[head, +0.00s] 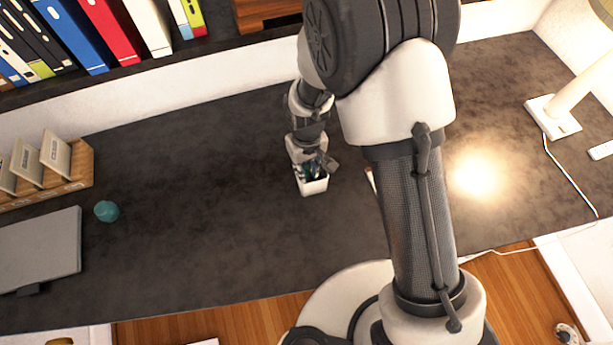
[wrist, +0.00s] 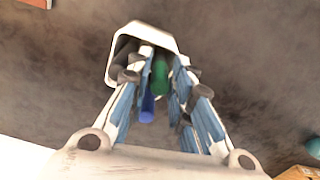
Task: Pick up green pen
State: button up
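A white pen cup (head: 314,186) stands on the dark desk in the head view, with pens crowded in its mouth. The cup's rim also shows in the wrist view (wrist: 150,28). A green pen (wrist: 160,78) and a blue pen (wrist: 147,106) stick up out of it between my fingers. My gripper (wrist: 162,62) is open, its fingertips reaching over and into the cup's mouth on either side of the green pen. I cannot tell whether a finger touches it. In the head view my gripper (head: 317,163) hides much of the cup's contents.
A teal cup-like object (head: 106,211) and a grey laptop (head: 40,250) are on the left of the desk (head: 200,200). A wooden organizer (head: 75,168) stands at the far left. A white lamp base (head: 553,116) is at the right.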

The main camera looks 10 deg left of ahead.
jog(key=shift+c, duration=0.2)
jog(key=c, duration=0.4)
jog(key=shift+r, duration=0.1)
notch_tip(320, 180, up, 20)
jog(key=p, duration=0.3)
jog(key=shift+p, duration=0.3)
